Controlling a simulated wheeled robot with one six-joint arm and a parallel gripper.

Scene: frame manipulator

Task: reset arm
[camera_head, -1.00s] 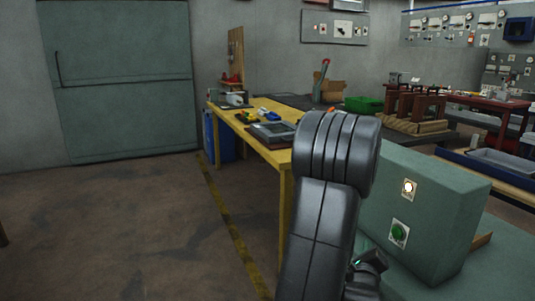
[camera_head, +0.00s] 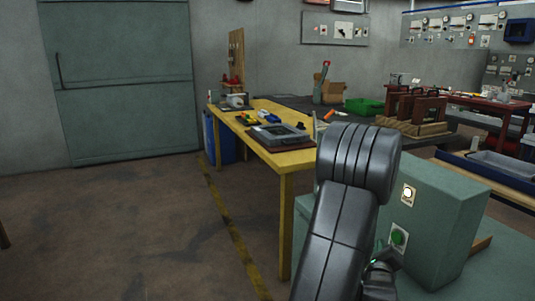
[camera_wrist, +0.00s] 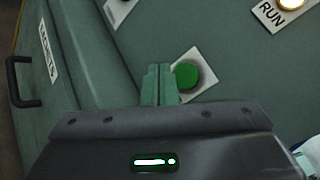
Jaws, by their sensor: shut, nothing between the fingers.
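My arm rises in front of the head view, and its wrist end (camera_head: 378,278) shows low at the right, beside the green control box (camera_head: 448,225). The fingertips are hidden in that view. In the wrist view my gripper (camera_wrist: 158,72) is shut and empty, its two slim fingers side by side. The fingertips appear just left of a round green button (camera_wrist: 187,75) on a white plate; I cannot tell whether they touch anything. The button also shows on the box front in the head view (camera_head: 398,237).
A lit RUN button (camera_wrist: 290,4) sits right of the green button. A yellow table (camera_head: 285,158) with a grey case (camera_head: 280,134) stands left of my arm. A dark handle (camera_wrist: 20,82) is at the wrist view's left. The floor at left (camera_head: 110,220) is clear.

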